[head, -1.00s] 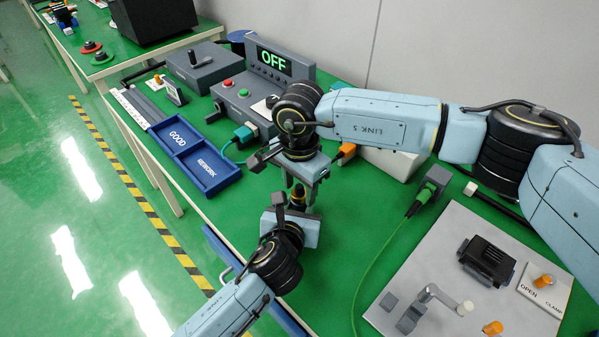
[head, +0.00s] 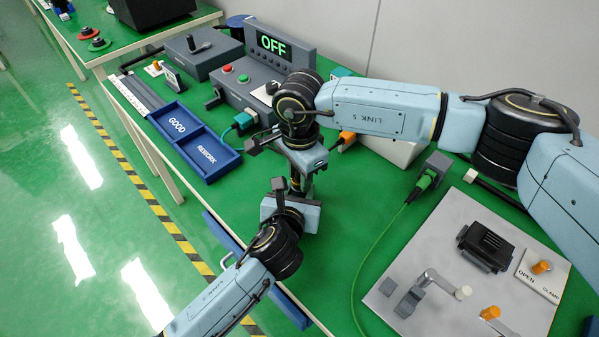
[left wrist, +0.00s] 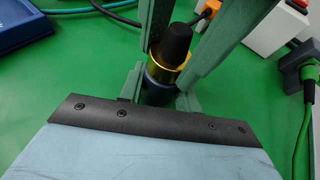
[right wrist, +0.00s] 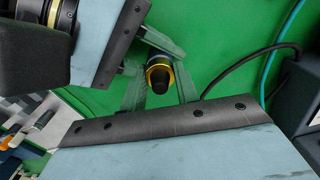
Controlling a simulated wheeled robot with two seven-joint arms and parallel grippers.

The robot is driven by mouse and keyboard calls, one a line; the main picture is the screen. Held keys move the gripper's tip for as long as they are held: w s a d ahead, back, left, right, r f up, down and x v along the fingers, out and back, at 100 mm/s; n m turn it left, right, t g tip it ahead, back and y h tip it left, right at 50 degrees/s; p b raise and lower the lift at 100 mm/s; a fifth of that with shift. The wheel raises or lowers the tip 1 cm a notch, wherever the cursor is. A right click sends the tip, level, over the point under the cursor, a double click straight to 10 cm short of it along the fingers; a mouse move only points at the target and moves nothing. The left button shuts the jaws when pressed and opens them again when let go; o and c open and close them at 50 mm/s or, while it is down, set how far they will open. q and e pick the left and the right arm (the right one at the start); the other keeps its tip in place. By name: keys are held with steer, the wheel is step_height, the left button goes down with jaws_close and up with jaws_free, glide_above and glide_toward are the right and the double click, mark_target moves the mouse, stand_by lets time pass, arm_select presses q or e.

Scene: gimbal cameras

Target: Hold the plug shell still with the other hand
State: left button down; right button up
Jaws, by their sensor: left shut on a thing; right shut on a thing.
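The plug shell (head: 297,189) is a small dark cylinder with a yellow ring and a black rounded end. It sits between my two grippers, mostly hidden by them in the head view. In the left wrist view the black end (left wrist: 177,42), yellow ring and dark blue lower part show between grey-green fingers. In the right wrist view it shows end-on (right wrist: 159,78). My right gripper (head: 301,178) reaches it from above and behind and is shut on it. My left gripper (head: 294,194) comes from the front and is shut on it. Which part each holds is unclear.
A blue tray (head: 205,133) marked GOOD and REWORK lies left of the grippers. A grey console (head: 255,90) reading OFF stands behind. A grey plate (head: 425,265) with a clamp and black block lies at right. A green cable (head: 372,245) crosses the bench. Clear bench lies between.

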steer(key=m, duration=0.4)
steer(key=shift+m, duration=0.3)
steer(key=o, duration=1.1)
steer(key=shift+r, duration=2.25)
steer(key=shift+c, duration=0.5)
